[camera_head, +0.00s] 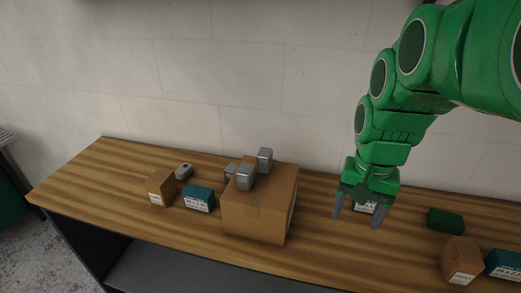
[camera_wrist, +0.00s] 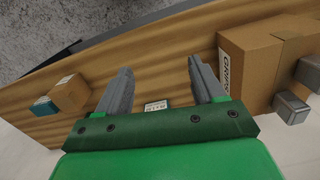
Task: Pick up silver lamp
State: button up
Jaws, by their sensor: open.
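Several small silver block-shaped objects, which may be the lamps, are in the head view. In the wrist view, silver blocks (camera_wrist: 291,108) show beside the box (camera_wrist: 248,62) at the right. A small grey object (camera_head: 184,170) lies on the table at the left. My gripper (camera_head: 356,222) is open and empty, pointing down right of the box, apart from the lamps.
The wooden table (camera_head: 90,185) stands against a pale wall. A small carton (camera_head: 162,189) and a teal box (camera_head: 199,198) are left of the large box. A labelled item (camera_wrist: 156,107) lies below my fingers. A green block (camera_head: 445,221) and carton (camera_head: 461,260) are at the right.

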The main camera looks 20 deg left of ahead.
jog(key=w+a+r+m+t, duration=0.1)
jog(key=w+a, duration=1.2)
jog(key=w, duration=0.1)
send_over(232, 167)
notch_tip(232, 167, down, 11)
jog(key=shift+s+d+r, duration=0.1)
jog(key=shift+w+f+n, duration=0.15)
jog(key=shift+f, duration=0.35)
jog(key=shift+w+f+n, duration=0.15)
jog(key=shift+f, duration=0.35)
jog(key=shift+s+f, duration=0.15)
jog(key=shift+f, duration=1.8)
jog(key=shift+s+f, duration=0.1)
jog(key=shift+f, duration=1.8)
jog(key=shift+c, duration=0.3)
jog(key=c, duration=1)
jog(key=shift+r, duration=0.2)
